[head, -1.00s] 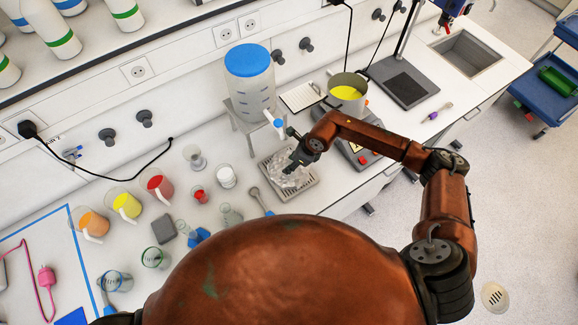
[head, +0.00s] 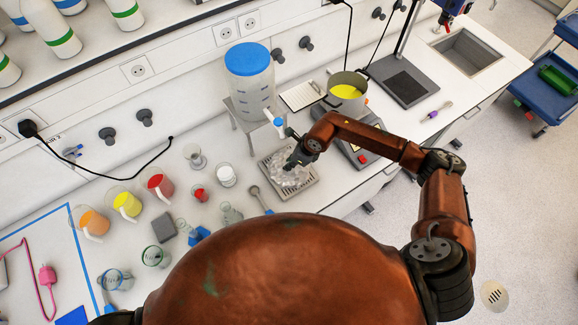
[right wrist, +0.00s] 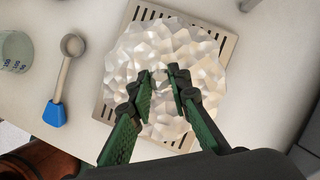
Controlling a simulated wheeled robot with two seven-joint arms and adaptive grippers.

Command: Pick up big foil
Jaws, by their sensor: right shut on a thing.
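The big foil is a crumpled, shiny silver sheet (head: 284,172) lying on a slotted metal tray (head: 309,190) below the water container's tap. In the right wrist view the foil (right wrist: 205,55) covers much of the tray (right wrist: 111,90). My right gripper (head: 293,160) is over the foil, with its fingers down at the foil's surface. In the right wrist view its two green-padded fingertips (right wrist: 163,82) stand a little apart, with a bit of foil between them. It is shut on the foil, which still appears to rest on the tray. My left gripper is not in view.
A spoon with a blue handle (right wrist: 57,112) lies left of the tray. A water container with a blue lid (head: 249,80) stands behind it. A pot of yellow liquid (head: 347,92) is at the right. Several beakers and jugs stand at the left.

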